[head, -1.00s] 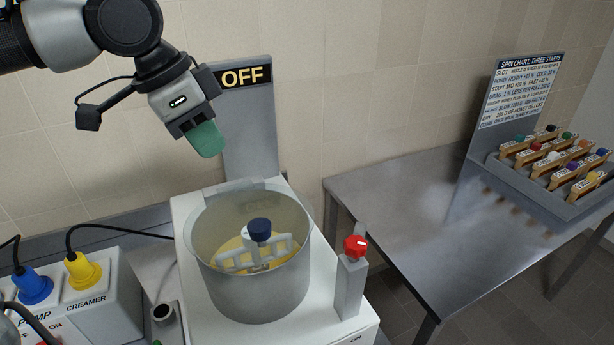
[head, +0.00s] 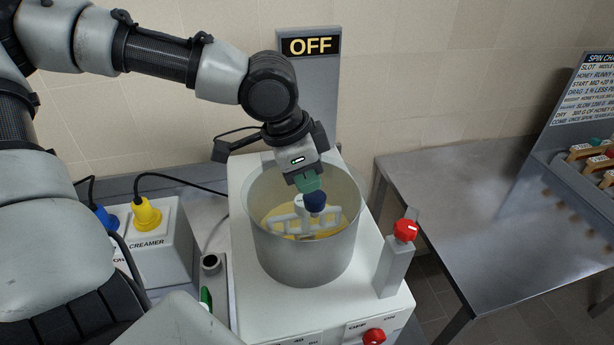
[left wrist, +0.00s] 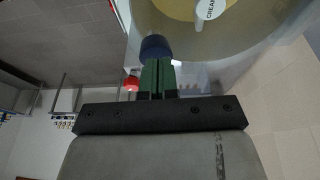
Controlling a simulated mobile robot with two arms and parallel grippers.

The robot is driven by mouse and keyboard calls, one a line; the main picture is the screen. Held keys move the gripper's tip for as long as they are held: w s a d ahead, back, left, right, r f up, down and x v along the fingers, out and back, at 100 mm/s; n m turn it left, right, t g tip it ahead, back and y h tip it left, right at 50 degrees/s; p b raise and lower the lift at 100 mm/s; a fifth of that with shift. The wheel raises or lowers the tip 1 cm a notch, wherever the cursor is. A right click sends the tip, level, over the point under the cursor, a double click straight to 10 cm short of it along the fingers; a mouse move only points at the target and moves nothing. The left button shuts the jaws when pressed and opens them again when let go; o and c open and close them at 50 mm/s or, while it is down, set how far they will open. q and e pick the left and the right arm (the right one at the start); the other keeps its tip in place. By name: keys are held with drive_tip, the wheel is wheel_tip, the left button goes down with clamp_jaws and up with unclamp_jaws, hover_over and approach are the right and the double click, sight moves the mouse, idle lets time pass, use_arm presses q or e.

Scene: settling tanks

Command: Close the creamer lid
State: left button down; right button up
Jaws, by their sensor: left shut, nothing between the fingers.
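The creamer is a grey round drum (head: 305,262) on a white base. Inside it are yellow contents, a white paddle frame (head: 288,222) and a dark blue knob (head: 316,202). I cannot make out a lid as a separate part from the drum. My left gripper (head: 310,186), with green fingers, is shut and empty. It points down over the drum's opening, close by the blue knob. The left wrist view shows the knob (left wrist: 156,47) just past the fingertips (left wrist: 157,64); I cannot tell whether they touch. My right gripper is not in view.
An OFF sign (head: 311,46) stands on a grey post behind the drum. A post with a red knob (head: 405,230) stands to its right. A box marked CREAMER (head: 155,250) with a yellow plug is left. A mostly bare metal table (head: 465,215) is at right.

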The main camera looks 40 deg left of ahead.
sight(307, 201)
use_arm(q)
drive_tip(key=shift+f, duration=0.25)
drive_tip(key=shift+d, duration=0.1)
drive_tip(key=f, duration=0.2)
drive_tip(key=shift+s+d+f, duration=0.25)
drive_tip(key=shift+s+f, duration=0.1)
drive_tip(key=shift+s+d+f, duration=0.1)
drive_tip(key=shift+s+f, duration=0.1)
drive_tip(key=shift+s, duration=0.05)
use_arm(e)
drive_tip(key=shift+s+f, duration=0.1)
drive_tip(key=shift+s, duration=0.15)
use_arm(q)
drive_tip(key=shift+r, duration=0.1)
